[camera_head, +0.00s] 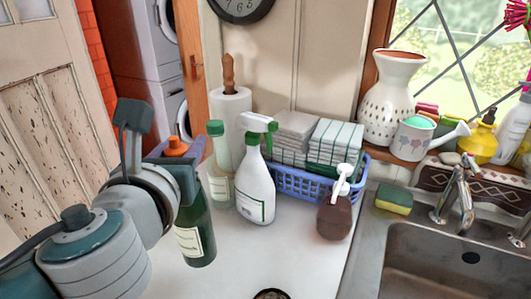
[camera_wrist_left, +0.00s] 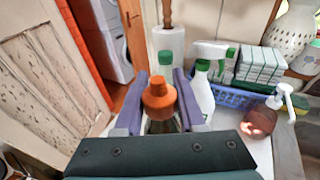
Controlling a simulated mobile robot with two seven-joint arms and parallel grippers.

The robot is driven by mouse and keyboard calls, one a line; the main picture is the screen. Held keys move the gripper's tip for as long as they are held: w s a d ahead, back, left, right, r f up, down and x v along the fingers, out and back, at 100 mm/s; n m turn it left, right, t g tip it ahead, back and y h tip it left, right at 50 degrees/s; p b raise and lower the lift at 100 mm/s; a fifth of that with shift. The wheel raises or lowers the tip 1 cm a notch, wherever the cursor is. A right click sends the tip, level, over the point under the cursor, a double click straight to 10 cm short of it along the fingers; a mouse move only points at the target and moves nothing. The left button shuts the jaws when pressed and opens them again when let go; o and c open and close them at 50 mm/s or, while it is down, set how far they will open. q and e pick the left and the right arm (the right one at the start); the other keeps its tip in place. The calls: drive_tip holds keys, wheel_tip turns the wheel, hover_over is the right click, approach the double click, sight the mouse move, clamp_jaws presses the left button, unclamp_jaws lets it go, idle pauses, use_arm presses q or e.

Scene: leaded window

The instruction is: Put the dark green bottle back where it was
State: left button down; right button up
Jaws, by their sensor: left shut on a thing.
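The dark green bottle (camera_head: 196,235) has an orange cap and a pale label. It is upright, or nearly so, at the left of the counter in the head view. My left gripper (camera_head: 180,158) is shut around its upper part, just below the cap, and hides the neck. In the left wrist view the orange cap (camera_wrist_left: 158,95) shows between the two purple fingers of the left gripper (camera_wrist_left: 160,82). I cannot tell whether the bottle's base touches the white counter (camera_head: 300,265). My right gripper is not in view.
Close behind the bottle stand a green-capped clear bottle (camera_head: 219,180), a white spray bottle (camera_head: 257,190) and a paper towel roll (camera_head: 230,112). A blue basket (camera_head: 290,184) of folded cloths and a brown soap pump (camera_head: 334,218) stand further right, before the sink (camera_head: 430,260). The front counter is mostly clear.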

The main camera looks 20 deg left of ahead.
use_arm(q)
wheel_tip(320, 180, down, 6)
drive_tip(key=b, duration=0.2)
drive_tip(key=shift+f, duration=0.25)
drive_tip(key=shift+f, duration=0.2)
drive_tip(key=c, duration=0.5)
unclamp_jaws()
